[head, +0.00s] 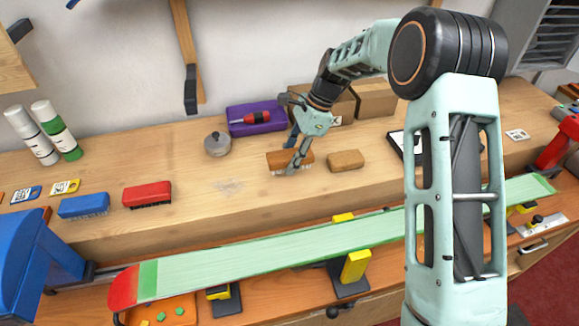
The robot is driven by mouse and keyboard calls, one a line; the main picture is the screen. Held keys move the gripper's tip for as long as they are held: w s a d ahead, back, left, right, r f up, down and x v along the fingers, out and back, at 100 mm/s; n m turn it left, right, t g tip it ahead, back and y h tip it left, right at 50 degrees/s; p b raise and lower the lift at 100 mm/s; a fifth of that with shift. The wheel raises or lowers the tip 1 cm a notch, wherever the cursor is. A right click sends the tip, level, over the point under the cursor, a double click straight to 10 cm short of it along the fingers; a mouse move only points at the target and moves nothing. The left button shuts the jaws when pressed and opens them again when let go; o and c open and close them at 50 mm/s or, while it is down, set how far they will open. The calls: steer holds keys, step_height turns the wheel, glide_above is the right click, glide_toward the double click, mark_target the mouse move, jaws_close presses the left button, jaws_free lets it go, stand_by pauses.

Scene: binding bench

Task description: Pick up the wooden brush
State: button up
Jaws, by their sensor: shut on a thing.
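The wooden brush (278,162) has a brown wooden back and short bristles. It is on or just above the bench, behind the green ski, in the head view. My gripper (296,163) comes down over its right part and is shut on it. The fingers hide part of the brush. I cannot tell whether the brush is clear of the bench top.
A brown block (346,160) lies close to the right. A grey round pot (217,144) stands to the left, a purple tray (257,117) behind. Red (147,194) and blue (84,206) brushes lie further left. The green ski (290,246) spans the front.

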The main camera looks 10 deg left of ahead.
steer(key=s+d+r, duration=0.1)
steer(key=d+r, duration=0.3)
steer(key=r, duration=0.1)
steer(key=shift+d+b, duration=0.25)
steer(key=shift+b, duration=0.2)
steer(key=s+d+r, duration=0.1)
steer(key=d, duration=0.2)
steer(key=s+d+r+b, duration=0.1)
steer(key=d+r, duration=0.1)
steer(key=s+d+r, duration=0.1)
steer(key=d, duration=0.2)
steer(key=shift+d+r, duration=0.2)
steer(key=shift+d, duration=0.15)
steer(key=shift+c, duration=0.2)
steer(key=o, duration=0.7)
steer(key=c, duration=0.5)
